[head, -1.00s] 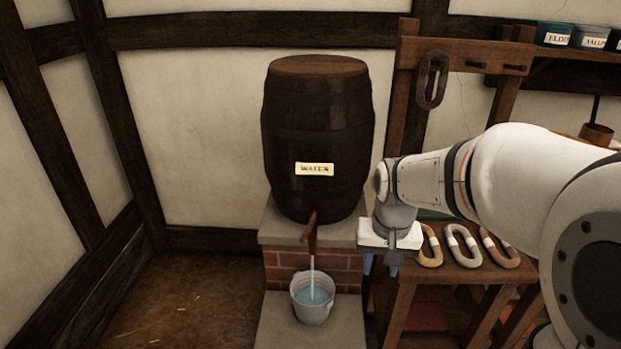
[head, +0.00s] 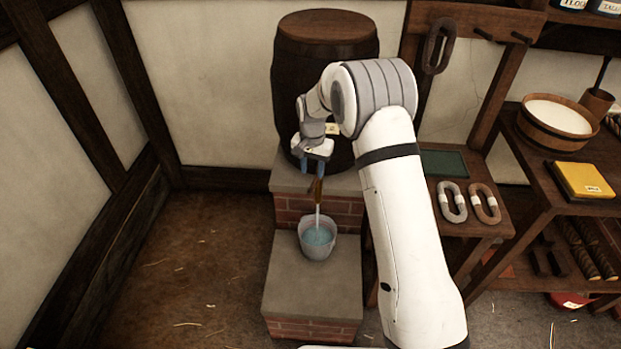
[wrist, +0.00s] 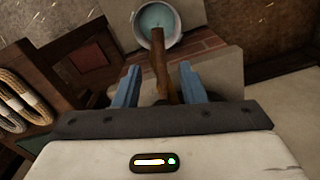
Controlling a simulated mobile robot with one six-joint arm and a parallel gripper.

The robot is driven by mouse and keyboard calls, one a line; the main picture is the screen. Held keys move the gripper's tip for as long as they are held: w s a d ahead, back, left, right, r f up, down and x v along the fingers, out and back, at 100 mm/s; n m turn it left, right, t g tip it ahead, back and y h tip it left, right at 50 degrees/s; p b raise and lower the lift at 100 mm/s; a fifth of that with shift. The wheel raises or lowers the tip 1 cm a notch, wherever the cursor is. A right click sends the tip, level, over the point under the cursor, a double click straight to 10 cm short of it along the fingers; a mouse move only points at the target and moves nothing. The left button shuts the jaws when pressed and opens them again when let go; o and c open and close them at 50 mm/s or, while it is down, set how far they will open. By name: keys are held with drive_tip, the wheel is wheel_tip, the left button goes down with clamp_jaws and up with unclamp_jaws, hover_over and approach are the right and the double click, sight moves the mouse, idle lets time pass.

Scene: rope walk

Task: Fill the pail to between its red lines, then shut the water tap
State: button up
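The dark barrel (head: 325,60) stands on the brick ledge, partly hidden by my arm. Its wooden tap (head: 319,188) lets a thin stream of water fall into the pail. The grey pail (head: 317,250) stands upright on the lower stone step, with blue water (head: 318,236) inside. The red lines are too small to make out now. My gripper (head: 315,172) is at the tap. In the wrist view my gripper (wrist: 159,86) is open, its blue fingers on either side of the wooden tap (wrist: 161,70), with gaps visible. The pail (wrist: 157,38) shows beyond it.
A wooden stand at the right holds rope coils (head: 468,203) and a green tray (head: 444,163). Farther right, a table bears a wooden tub (head: 556,118) and a yellow box (head: 583,180). The floor left of the step is open, with some straw.

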sight(312, 186)
wheel_tip(312, 186, down, 6)
drive_tip(key=shift+f+p, duration=0.2)
drive_tip(key=shift+p, duration=0.1)
clamp_jaws()
idle(0.3)
